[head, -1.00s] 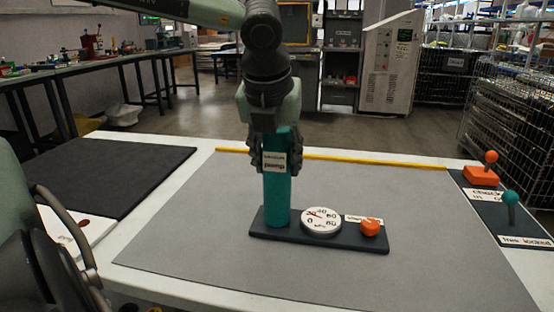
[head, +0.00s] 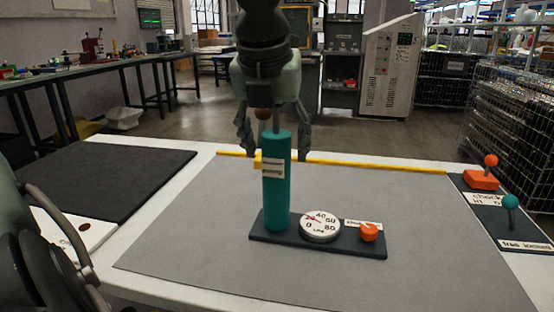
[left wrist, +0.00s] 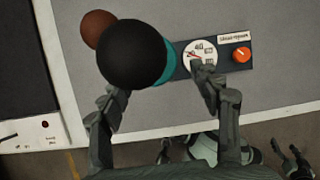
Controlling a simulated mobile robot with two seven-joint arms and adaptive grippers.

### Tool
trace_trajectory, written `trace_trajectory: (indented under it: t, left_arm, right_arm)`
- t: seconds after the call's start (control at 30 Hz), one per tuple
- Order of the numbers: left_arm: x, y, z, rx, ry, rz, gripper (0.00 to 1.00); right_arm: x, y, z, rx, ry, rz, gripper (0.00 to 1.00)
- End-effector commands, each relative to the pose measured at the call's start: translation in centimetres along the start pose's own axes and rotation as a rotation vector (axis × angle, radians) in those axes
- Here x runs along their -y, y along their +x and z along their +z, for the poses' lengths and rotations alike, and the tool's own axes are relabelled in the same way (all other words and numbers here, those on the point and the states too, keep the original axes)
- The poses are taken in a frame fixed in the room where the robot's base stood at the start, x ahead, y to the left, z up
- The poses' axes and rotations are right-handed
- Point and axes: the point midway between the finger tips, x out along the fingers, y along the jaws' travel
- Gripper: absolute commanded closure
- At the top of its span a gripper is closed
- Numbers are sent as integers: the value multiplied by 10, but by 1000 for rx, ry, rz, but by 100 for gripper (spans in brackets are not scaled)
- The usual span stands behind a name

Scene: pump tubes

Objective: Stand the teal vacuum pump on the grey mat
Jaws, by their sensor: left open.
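The teal vacuum pump (head: 276,195) stands upright on a dark base plate (head: 350,247), which lies on the grey mat (head: 190,240). The plate also bears a white round gauge (head: 321,227) and an orange knob (head: 369,232). A thin stem rises from the pump's top, with a brown ball (head: 262,113) beside it near my gripper. My left gripper (head: 274,150) is open around the pump's top, fingers apart from its sides. In the left wrist view a black round top (left wrist: 132,54) hides most of the pump. Dark finger-like parts of mine show at that view's bottom, unclear.
A dark mat (head: 110,180) lies at the left. A yellow strip (head: 370,163) runs along the grey mat's far edge. At the right is a dark panel with an orange-knobbed lever (head: 482,178) and a teal-knobbed lever (head: 511,203). The mat is clear around the base plate.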

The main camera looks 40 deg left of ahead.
Motion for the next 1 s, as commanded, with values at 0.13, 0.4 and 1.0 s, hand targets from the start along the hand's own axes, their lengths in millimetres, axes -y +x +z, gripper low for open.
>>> trace_trajectory:
  t: [0.13,0.4,1.0]
  left_arm:
    - [0,-34,1,4,-1,-1,37]
    - [0,-67,0,0,-1,1,37]
    - [0,-70,0,-1,0,1,37]
  right_arm:
    - [1,5,-1,1,-2,-4,34]
    - [3,11,-2,3,-4,-7,34]
    - [2,11,-4,-1,-1,-7,34]
